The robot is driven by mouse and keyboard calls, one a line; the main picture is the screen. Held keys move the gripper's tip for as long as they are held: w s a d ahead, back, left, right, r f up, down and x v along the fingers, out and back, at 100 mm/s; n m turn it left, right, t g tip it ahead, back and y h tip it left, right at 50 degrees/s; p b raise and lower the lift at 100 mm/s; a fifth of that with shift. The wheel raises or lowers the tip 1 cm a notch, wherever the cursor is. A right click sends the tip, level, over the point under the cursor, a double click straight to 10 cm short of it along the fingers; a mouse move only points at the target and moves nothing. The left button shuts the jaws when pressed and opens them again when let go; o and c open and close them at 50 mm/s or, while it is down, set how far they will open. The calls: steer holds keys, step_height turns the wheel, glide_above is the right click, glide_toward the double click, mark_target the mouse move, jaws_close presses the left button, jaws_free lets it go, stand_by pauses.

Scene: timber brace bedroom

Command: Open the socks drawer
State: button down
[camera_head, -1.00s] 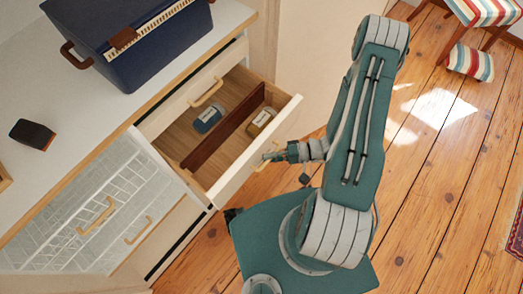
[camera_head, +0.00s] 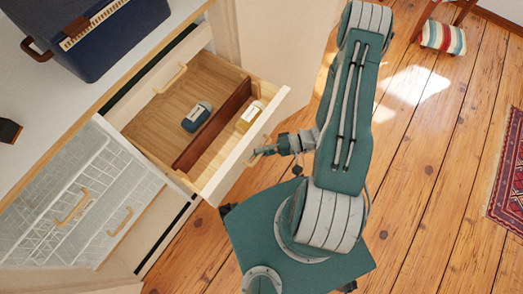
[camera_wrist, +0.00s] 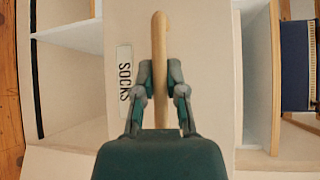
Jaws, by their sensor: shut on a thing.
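The socks drawer (camera_head: 236,160) is pulled well out of the white dresser in the head view. A wooden divider (camera_head: 212,124) runs across its inside. A blue bundle (camera_head: 197,116) lies on one side of the divider and a yellow bundle (camera_head: 250,115) on the other. In the wrist view the drawer front (camera_wrist: 205,70) bears a SOCKS label (camera_wrist: 124,75) left of the wooden handle (camera_wrist: 159,50). My gripper (camera_wrist: 160,85) is shut on this handle, one finger on each side. In the head view my gripper (camera_head: 264,151) is at the drawer front.
A dark blue case (camera_head: 90,40) stands on the dresser top, near a small dark object (camera_head: 8,131). A wire-fronted section with wooden handles (camera_head: 72,206) is at left. A striped stool (camera_head: 443,38) and a patterned rug (camera_head: 508,170) are at right. The plank floor (camera_head: 430,200) between is clear.

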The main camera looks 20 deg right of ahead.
steer(key=shift+f, duration=0.15)
steer(key=c, duration=0.7)
jaws_free()
steer(key=shift+d, duration=0.1)
steer(key=v, duration=1.2)
